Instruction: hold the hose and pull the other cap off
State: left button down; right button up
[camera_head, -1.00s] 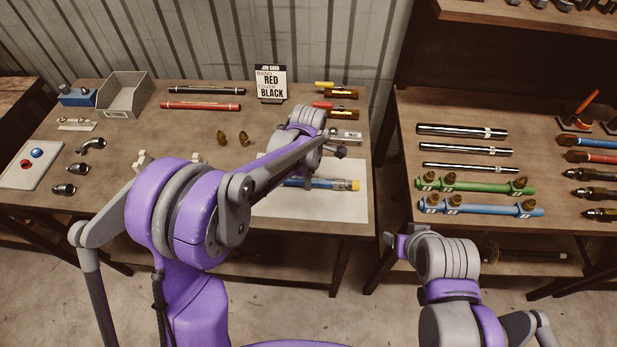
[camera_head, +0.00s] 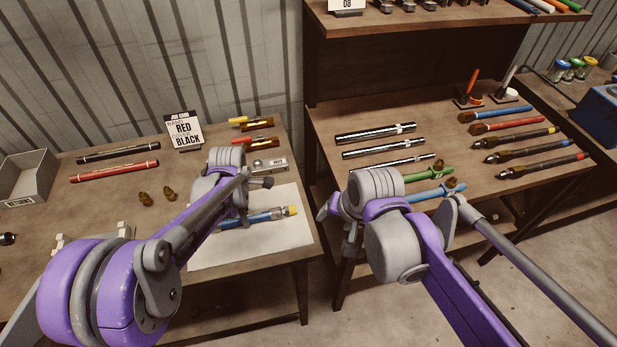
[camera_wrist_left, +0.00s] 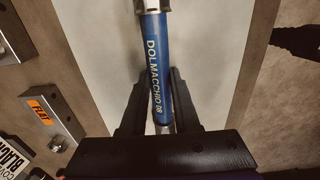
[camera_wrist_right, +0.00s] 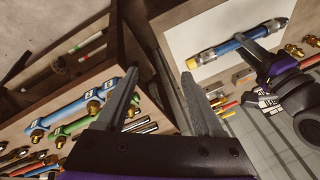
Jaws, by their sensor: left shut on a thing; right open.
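A blue hose (camera_head: 264,216) with silver sleeves lies over the white mat (camera_head: 226,256) on the left table. A yellow end piece (camera_head: 291,211) shows at its right end in the head view. My left gripper (camera_head: 243,214) is shut around the hose's middle; in the left wrist view its fingers (camera_wrist_left: 157,100) flank the lettered blue hose (camera_wrist_left: 155,60).
A job card (camera_head: 183,131) and a grey bin (camera_head: 27,178) stand on the left table. Two brass fittings (camera_head: 157,195) lie left of my left arm. The right table (camera_head: 330,116) holds chrome rods, green and blue hoses and several tools. A floor gap separates the tables.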

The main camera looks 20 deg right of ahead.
jog(key=w+a+m+g+y, duration=0.1)
jog(key=w+m+g+y, duration=0.1)
jog(key=w+m, duration=0.5)
jog(key=m+g+y, duration=0.1)
jog(key=m+g, duration=0.1)
jog(key=m, duration=0.3)
send_near(294, 206)
jog(key=x, duration=0.9)
jog(key=shift+s+f, duration=0.1)
jog(key=shift+f, duration=0.1)
grip_shut()
dwell(1.1)
